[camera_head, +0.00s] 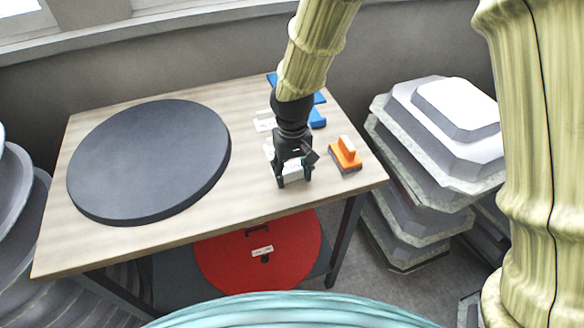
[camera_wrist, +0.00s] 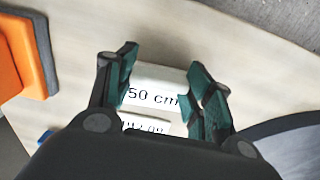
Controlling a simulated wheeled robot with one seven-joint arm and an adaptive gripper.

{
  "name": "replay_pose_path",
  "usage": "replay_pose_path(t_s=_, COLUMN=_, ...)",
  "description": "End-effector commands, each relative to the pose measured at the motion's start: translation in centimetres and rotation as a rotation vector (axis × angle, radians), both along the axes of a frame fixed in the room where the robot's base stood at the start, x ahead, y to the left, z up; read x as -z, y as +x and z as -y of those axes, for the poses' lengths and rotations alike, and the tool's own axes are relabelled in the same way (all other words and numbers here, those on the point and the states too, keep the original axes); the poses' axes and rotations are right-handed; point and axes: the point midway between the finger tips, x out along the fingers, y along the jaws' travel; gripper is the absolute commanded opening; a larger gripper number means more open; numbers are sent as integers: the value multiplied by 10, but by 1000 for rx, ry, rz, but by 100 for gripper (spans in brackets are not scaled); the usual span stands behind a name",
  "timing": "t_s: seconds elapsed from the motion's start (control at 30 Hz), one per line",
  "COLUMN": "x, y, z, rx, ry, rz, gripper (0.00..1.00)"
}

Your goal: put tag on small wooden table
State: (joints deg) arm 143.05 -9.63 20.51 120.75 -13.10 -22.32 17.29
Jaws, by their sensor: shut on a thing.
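My gripper (camera_head: 294,178) is over the right part of the small wooden table (camera_head: 235,190). It is shut on a white tag (camera_head: 295,171). In the wrist view the tag (camera_wrist: 155,92) reads "50 cm" and sits between the green fingertips (camera_wrist: 163,90). A second white tag (camera_wrist: 146,124) with partly hidden print lies just beside it. In the head view another white tag (camera_head: 265,124) lies on the table behind my gripper. The held tag looks at or very close to the tabletop; I cannot tell whether it touches.
A large dark disc (camera_head: 150,160) covers the table's left. An orange block (camera_head: 345,156) with a handle is right of my gripper, and blue items (camera_head: 317,118) lie behind. Stacked grey moulds (camera_head: 440,130) stand right; a red disc (camera_head: 262,258) is below the table.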

Motion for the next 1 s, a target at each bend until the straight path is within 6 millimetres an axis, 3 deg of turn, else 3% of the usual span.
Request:
replay_pose_path(t_s=0.43, x=5, y=0, z=0, rx=0, ry=0, rz=0, gripper=30)
replay_pose_path(t_s=0.47, x=4, y=0, z=0, rx=0, ry=0, rz=1, gripper=57)
replay_pose_path(t_s=0.57, x=4, y=0, z=0, rx=0, ry=0, rz=1, gripper=74)
replay_pose_path(t_s=1.0, x=-1, y=0, z=0, rx=1, ry=2, rz=2, gripper=74)
